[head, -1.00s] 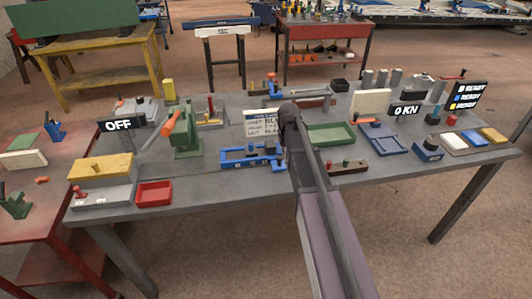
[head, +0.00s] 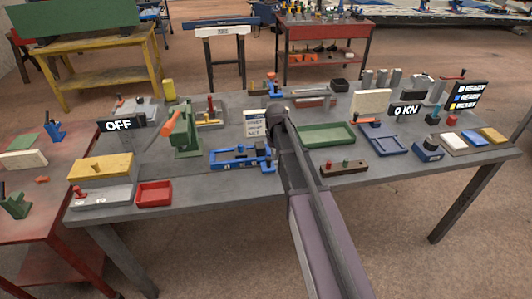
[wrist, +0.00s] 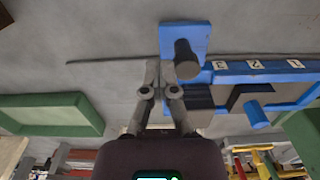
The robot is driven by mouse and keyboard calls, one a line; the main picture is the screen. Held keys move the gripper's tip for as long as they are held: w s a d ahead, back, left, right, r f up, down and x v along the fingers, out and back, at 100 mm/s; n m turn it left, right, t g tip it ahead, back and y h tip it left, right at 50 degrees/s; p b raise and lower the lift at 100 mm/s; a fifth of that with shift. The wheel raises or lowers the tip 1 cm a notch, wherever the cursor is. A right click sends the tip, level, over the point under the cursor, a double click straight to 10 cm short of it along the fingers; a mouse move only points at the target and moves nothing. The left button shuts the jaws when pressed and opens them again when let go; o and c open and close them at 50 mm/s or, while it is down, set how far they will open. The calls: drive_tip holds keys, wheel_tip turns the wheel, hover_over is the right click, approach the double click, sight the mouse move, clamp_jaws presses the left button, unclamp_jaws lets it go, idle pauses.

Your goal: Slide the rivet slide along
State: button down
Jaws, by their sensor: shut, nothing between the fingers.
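The blue rivet slide (head: 238,157) lies on the grey bench, left of my arm in the head view. In the wrist view its blue frame (wrist: 262,70) runs along the upper right, with numbered white labels and dark blocks inside. A dark round peg (wrist: 186,58) stands on a blue end plate (wrist: 184,32). My gripper (wrist: 162,68) is shut and empty, just left of the peg in the wrist view. I cannot tell whether it touches the peg. In the head view my arm hides the fingers.
A green tray (head: 326,134) and a brown block with pegs (head: 344,167) lie right of my arm. A green press (head: 184,135) and a red tray (head: 154,193) stand to the left. A small sign (head: 256,122) stands behind the slide. Bare bench lies in front.

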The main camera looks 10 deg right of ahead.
drive_tip(key=shift+a, duration=10.7)
drive_tip(key=shift+d, duration=0.3)
drive_tip(key=shift+d, duration=0.5)
wheel_tip(320, 180, up, 7)
drive_tip(key=p, duration=0.7)
